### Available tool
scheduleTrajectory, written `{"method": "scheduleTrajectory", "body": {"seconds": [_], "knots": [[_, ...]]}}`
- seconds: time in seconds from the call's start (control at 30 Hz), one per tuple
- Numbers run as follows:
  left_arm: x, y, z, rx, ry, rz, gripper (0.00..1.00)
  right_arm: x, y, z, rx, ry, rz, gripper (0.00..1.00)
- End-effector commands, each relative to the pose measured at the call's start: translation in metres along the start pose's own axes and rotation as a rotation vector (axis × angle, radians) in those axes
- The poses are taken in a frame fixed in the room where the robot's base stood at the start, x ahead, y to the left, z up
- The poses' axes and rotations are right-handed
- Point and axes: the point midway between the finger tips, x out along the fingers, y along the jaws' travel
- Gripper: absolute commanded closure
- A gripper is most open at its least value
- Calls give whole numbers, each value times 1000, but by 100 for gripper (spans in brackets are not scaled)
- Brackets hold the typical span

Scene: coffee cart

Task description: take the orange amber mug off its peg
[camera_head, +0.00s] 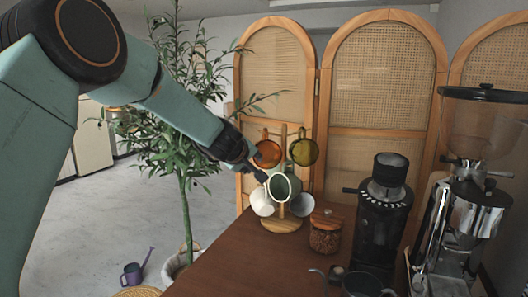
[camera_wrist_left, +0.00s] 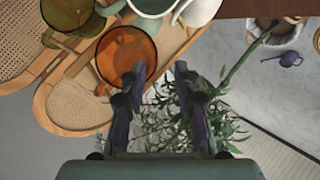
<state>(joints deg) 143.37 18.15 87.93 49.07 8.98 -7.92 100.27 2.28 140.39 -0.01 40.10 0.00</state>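The orange amber mug (camera_head: 267,154) is see-through and hangs at the upper left of a wooden mug tree (camera_head: 284,140). It also shows in the left wrist view (camera_wrist_left: 127,55), left of the space between my fingers. My left gripper (camera_head: 260,175) is just below and left of the mug in the head view. In the wrist view my left gripper (camera_wrist_left: 160,72) is open, with nothing between its fingers. Its left fingertip overlaps the mug's right edge there; I cannot tell whether they touch. The mug's peg contact is not clear. My right gripper is not in view.
An olive mug (camera_head: 304,152), a grey-green mug (camera_head: 294,188) and two white mugs (camera_head: 301,206) hang close by on the tree. A lidded jar (camera_head: 325,232), black grinder (camera_head: 382,220) and silver machine (camera_head: 466,215) stand to the right. A plant (camera_head: 184,140) is behind my left arm.

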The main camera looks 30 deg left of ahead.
Motion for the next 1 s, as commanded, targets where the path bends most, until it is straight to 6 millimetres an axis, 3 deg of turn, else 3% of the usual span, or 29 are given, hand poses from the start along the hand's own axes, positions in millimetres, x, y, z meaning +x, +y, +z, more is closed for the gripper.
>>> {"method": "scheduleTrajectory", "body": {"seconds": [0.5, 0.8, 1.0], "knots": [[51, 4, -7, 1, 0, -1, 69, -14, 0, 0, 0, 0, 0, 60], [56, 5, -8, 2, 0, 0, 69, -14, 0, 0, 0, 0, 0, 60], [56, 5, -8, 2, 0, 0, 84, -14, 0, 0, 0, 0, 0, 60]]}}
